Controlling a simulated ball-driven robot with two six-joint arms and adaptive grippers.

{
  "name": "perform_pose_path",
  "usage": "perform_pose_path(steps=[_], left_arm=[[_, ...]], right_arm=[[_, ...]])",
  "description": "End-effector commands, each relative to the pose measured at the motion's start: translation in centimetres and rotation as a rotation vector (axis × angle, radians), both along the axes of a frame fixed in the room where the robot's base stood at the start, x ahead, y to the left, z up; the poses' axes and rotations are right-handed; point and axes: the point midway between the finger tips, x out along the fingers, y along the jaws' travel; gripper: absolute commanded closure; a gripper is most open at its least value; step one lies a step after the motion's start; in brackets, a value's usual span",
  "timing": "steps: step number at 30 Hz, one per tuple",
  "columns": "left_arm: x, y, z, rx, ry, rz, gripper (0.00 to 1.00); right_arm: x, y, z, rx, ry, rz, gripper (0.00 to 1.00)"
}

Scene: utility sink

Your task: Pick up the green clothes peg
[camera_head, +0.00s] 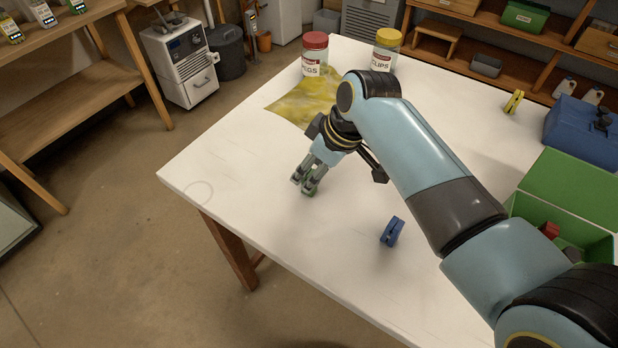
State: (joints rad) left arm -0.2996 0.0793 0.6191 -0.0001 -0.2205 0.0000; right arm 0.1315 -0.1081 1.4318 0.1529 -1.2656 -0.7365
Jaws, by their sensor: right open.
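The green clothes peg (309,192) is on the white table near its left edge, mostly hidden by my right gripper (306,185). That gripper is open and points down, with its fingertips at the peg. I cannot tell whether the fingers touch it. A blue clothes peg (392,231) stands on the table nearer the front. A yellow clothes peg (513,101) is at the far right. My left gripper is not in view.
A red-lidded jar (315,54) and a yellow-lidded jar (386,51) stand at the back by a yellow cloth (302,103). An open green box (565,190) and a blue toolbox (582,132) are at right. The white table (245,165) is clear left of the gripper.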

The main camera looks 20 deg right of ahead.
Motion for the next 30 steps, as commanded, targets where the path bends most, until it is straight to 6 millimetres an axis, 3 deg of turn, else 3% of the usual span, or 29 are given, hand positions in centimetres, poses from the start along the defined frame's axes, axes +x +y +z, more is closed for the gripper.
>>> perform_pose_path(steps=[4, 13, 23, 30], left_arm=[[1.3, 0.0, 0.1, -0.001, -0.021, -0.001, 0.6], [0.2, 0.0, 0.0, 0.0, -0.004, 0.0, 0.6], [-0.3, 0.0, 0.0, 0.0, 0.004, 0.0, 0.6], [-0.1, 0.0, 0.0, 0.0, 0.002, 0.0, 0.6]], right_arm=[[0.5, 0.5, -1.7, 0.0, 0.002, -0.001, 0.5], [0.6, 0.5, -2.0, 0.0, 0.0, -0.001, 0.51], [0.6, 0.5, -2.0, 0.0, 0.0, -0.001, 0.93], [0.6, 0.5, -2.0, 0.0, 0.0, -0.001, 0.94]])
